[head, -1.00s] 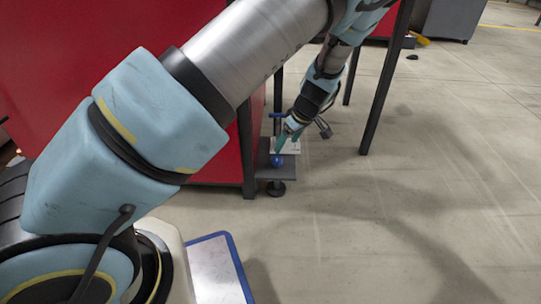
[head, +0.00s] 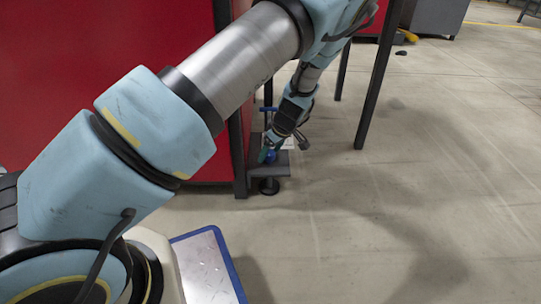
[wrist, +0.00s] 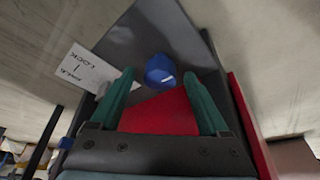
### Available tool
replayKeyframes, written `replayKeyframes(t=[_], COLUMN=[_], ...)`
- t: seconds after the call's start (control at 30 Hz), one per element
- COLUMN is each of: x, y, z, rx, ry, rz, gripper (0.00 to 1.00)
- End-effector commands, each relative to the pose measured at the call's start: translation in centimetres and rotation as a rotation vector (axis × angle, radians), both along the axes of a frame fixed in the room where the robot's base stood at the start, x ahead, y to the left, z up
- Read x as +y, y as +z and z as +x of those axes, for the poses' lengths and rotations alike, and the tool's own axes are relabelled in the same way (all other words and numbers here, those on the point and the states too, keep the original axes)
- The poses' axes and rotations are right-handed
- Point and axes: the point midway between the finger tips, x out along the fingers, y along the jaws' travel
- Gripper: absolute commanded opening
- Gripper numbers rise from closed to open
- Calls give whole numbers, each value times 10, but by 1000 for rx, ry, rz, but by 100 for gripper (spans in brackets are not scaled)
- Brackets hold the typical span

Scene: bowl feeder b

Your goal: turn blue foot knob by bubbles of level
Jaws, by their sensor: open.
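The blue foot knob (head: 270,156) sits on a dark foot plate (head: 283,168) low beside the red cabinet. In the wrist view the blue knob (wrist: 160,69), with a white mark on it, lies just beyond and between the fingertips. My gripper (head: 264,151) reaches down to the knob from above. In the wrist view its two green fingers (wrist: 166,83) are open, one on either side, with no visible contact on the knob. A levelling foot (head: 269,186) shows below the plate. I cannot make out the level or its bubbles.
A white card (wrist: 84,68) with printed text, reading something like "lock", lies beside the plate. The red cabinet (head: 110,60) stands close on the left. A dark leg (head: 383,75) stands to the right. Concrete floor (head: 400,200) is clear on the right.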

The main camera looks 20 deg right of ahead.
Motion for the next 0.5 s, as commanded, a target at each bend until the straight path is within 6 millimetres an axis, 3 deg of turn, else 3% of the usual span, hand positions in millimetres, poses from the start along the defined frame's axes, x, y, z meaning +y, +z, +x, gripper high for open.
replayKeyframes(t=[0.27, 0.5], x=[0, 0], y=[-1, -1], z=[0, 0], rx=[0, 0], ry=[-1, -1], rz=[0, 0], gripper=[79, 53])
